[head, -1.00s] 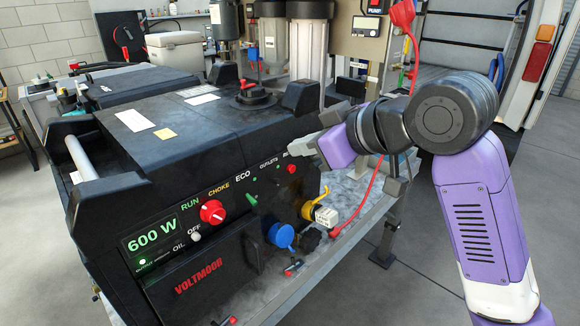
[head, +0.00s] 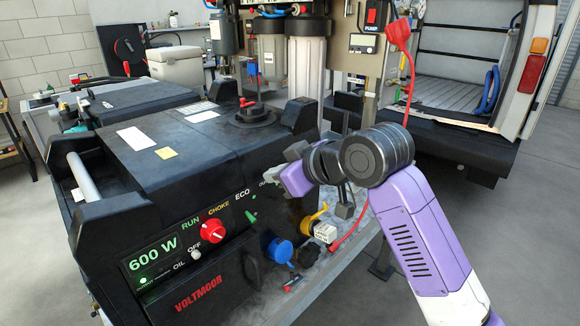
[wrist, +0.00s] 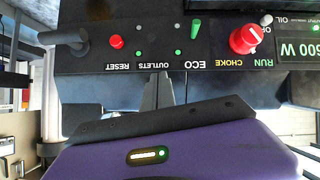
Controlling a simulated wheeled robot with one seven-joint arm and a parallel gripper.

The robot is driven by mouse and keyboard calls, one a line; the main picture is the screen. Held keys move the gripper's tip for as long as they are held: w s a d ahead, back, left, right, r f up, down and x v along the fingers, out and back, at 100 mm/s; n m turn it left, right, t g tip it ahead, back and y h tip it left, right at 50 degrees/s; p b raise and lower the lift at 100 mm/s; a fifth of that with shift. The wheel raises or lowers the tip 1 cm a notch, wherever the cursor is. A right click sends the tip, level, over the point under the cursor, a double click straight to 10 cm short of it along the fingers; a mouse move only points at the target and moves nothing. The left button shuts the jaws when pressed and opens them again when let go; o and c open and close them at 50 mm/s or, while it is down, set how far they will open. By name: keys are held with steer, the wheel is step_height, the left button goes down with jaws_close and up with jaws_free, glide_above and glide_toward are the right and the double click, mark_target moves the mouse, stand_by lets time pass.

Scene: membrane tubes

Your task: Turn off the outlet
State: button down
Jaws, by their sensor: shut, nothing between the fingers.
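The black VOLTMOOR generator (head: 205,165) stands on a bench, its display (head: 152,248) reading 600 W. In the wrist view its panel appears upside down, with the OUTLETS label (wrist: 158,66) between RESET and ECO. Small green lights (wrist: 140,55) glow near that label; an outlet switch is not clearly seen. A red reset button (wrist: 116,42), green ECO lever (wrist: 196,28) and red choke knob (wrist: 243,40) show nearby. My gripper (head: 270,173) is shut and empty, its tips (wrist: 158,80) close to the OUTLETS label. Contact cannot be told. In the head view it hides part of the panel's right end.
A blue cap (head: 280,250), a yellow part (head: 311,220) and a white plug (head: 325,233) sit low on the panel's right side. A red cable (head: 352,228) runs up to the right. Clear floor (head: 525,235) lies right of the bench.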

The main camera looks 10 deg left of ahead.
mark_target(267, 192)
steer(key=shift+w+d+f+p, duration=0.15)
steer(key=shift+f+p, duration=0.15)
steer(key=shift+f, duration=0.8)
steer(key=shift+w+d+f+p, duration=0.15)
steer(key=shift+f+p, duration=0.1)
steer(key=shift+f, duration=0.85)
